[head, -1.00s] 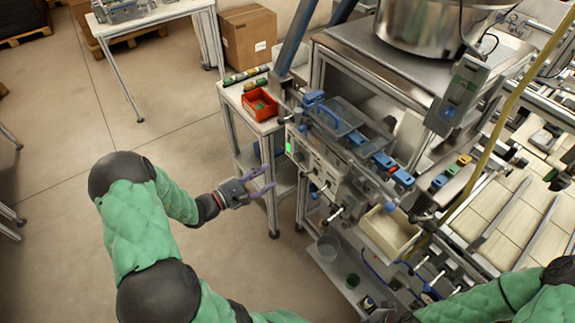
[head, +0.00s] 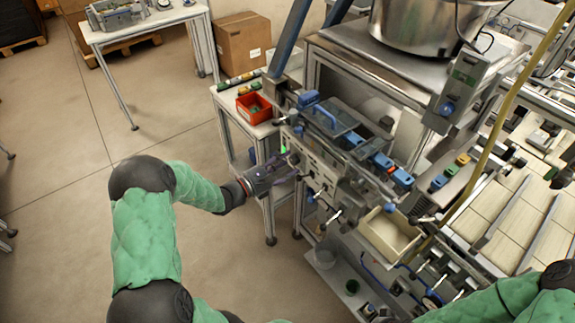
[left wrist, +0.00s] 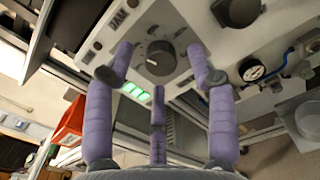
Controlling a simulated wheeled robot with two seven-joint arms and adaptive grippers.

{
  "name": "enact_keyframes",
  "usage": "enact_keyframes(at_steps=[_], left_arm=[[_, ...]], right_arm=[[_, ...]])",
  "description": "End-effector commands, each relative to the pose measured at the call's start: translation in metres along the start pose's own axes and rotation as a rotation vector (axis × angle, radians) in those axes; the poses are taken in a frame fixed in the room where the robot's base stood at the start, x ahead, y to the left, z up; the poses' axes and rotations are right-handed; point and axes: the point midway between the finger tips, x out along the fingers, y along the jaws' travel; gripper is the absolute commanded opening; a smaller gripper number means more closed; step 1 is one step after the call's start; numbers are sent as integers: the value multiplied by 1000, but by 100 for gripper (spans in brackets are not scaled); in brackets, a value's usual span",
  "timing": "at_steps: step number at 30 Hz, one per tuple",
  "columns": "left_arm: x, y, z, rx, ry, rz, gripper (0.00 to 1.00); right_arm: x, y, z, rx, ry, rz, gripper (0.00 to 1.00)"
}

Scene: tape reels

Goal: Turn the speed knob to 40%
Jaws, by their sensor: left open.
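The speed knob (left wrist: 160,57) is a dark round knob on the light control panel (left wrist: 185,40) in the left wrist view. A lit green display (left wrist: 134,91) sits just below it; its digits are too small to read. My left gripper (left wrist: 160,62) is open, with its purple fingers pointing at the panel around the knob, and I cannot tell if they touch it. In the head view my left gripper (head: 285,167) is at the front of the machine's panel, and the knob is hard to make out there. My right gripper cannot be made out in the head view.
A red bin (head: 254,108) stands on a small side table left of the machine.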

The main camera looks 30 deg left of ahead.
Motion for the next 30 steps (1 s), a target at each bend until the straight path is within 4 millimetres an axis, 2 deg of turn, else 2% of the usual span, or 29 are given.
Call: enact_keyframes(at_steps=[4,12,13,18,19,25,30], left_arm=[[8,0,0,-1,0,0,56],[9,0,0,0,1,1,56],[9,0,0,0,1,1,53],[9,0,0,0,0,1,5],[9,0,0,0,0,0,1],[10,0,2,-8,-1,0,1],[10,1,4,-92,-2,-1,0]], right_arm=[[2,1,0,0,0,0,0],[2,0,0,0,0,0,0],[2,1,0,0,0,0,0],[2,1,0,0,0,0,0],[2,1,0,0,0,0,0],[0,0,0,0,0,0,0],[-13,-5,0,0,0,0,0]])
